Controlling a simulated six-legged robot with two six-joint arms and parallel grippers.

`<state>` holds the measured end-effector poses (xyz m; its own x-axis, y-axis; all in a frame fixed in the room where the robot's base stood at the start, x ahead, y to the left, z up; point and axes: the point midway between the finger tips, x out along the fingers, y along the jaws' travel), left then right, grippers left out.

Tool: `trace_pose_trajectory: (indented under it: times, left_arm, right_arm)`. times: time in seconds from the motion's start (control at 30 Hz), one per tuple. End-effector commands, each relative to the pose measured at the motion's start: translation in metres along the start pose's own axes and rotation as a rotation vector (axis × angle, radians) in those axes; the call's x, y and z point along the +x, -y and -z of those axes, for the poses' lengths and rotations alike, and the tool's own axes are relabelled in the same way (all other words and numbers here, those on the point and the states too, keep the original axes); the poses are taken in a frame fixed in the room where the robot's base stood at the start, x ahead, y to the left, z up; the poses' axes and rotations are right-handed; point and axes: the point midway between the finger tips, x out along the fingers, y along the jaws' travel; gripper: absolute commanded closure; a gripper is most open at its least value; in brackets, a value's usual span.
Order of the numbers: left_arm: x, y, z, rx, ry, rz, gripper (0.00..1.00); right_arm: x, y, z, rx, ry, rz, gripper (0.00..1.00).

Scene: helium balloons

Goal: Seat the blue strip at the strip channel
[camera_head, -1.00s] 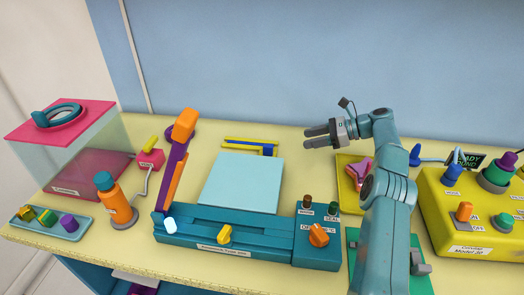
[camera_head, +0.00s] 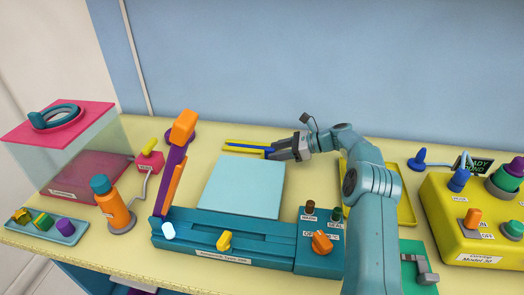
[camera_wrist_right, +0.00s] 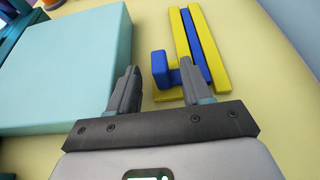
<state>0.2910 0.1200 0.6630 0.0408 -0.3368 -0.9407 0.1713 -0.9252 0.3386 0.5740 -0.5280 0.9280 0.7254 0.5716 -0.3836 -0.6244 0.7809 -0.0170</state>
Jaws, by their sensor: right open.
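The blue strip (camera_head: 247,147) lies along a yellow holder (camera_head: 229,140) at the back of the table, behind the pale blue block. In the wrist view the blue strip (camera_wrist_right: 197,48) runs between yellow rails (camera_wrist_right: 212,45), with a blue end block at its near left. My right gripper (camera_head: 274,151) is open and empty by the strip's near end. In the wrist view its jaws (camera_wrist_right: 157,82) stand either side of the end block's line; contact cannot be told. A long groove runs along the teal base (camera_head: 225,251) in front; whether it is the strip channel is unclear. My left gripper is not in view.
The pale blue block (camera_head: 242,186) sits just left of my right gripper. A purple and orange lever (camera_head: 172,165) rises at the teal base's left end. A yellow console (camera_head: 455,215) stands at right, an orange bottle (camera_head: 114,207) at left.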

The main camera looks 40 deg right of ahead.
Motion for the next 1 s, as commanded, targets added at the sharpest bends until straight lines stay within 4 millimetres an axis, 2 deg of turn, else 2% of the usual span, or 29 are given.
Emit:
trace_pose_trajectory:
  times: [0.23, 0.47, 0.5, 0.63, 1.0]
  left_arm:
    - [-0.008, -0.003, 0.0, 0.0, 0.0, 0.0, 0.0]
    - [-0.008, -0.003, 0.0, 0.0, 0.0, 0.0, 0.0]
    - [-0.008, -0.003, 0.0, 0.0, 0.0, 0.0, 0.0]
    - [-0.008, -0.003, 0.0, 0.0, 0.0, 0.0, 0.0]
    - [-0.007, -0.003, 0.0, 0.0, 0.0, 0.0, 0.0]
  right_arm:
    - [0.039, 0.002, -0.004, 0.0, 0.001, -0.002, 0.51]
    - [0.043, 0.003, -0.003, -0.001, 0.0, 0.001, 0.51]
    - [0.043, 0.003, -0.003, 0.0, 0.0, 0.001, 0.58]
    - [0.043, 0.002, -0.003, 0.0, 0.0, 0.0, 1.0]
    - [0.042, 0.002, -0.004, 0.0, 0.0, 0.0, 1.0]
